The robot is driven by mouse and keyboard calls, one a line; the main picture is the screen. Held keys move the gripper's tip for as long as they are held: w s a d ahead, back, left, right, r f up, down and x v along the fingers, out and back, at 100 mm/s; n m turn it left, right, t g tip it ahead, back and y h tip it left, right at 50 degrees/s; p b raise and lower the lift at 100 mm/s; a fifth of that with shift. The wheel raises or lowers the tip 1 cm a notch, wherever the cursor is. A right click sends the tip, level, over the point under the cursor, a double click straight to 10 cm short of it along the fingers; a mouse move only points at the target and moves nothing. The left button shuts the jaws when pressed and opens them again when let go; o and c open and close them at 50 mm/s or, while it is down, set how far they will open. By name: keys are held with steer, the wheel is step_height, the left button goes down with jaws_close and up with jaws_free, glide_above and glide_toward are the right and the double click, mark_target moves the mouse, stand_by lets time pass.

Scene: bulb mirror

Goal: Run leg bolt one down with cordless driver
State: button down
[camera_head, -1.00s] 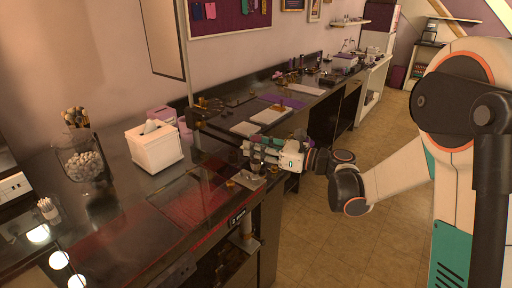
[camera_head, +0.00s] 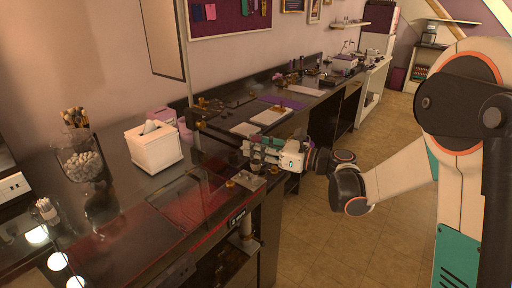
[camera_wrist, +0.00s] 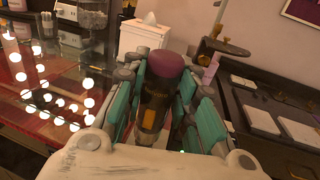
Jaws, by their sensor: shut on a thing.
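My gripper (camera_head: 250,151) is above the near counter's right end, beside the end of the glossy black top. In the wrist view its teal-padded fingers (camera_wrist: 161,98) are shut around a dark cylinder with a purple end cap, which looks like the cordless driver (camera_wrist: 155,105). The head view does not show the driver clearly. Below the gripper, a small grey plate (camera_head: 246,181) with brass-coloured round pieces lies at the counter edge. A metal leg (camera_head: 246,235) with a flat plate stands under that corner. I cannot make out leg bolt one.
A white tissue box (camera_head: 154,147) and a glass jar of pale balls (camera_head: 84,165) stand on the near counter. Lit bulbs (camera_head: 57,261) are at the lower left. A farther counter holds flat pads (camera_head: 271,116) and small items. The tiled floor (camera_head: 330,225) at right is open.

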mark_target(256, 137)
steer(key=shift+r+p, duration=0.55)
steer(key=shift+r, duration=0.3)
stand_by(0.6)
steer(key=shift+r+p, duration=1.5)
steer(key=shift+r, duration=0.75)
steer(key=shift+f, duration=0.1)
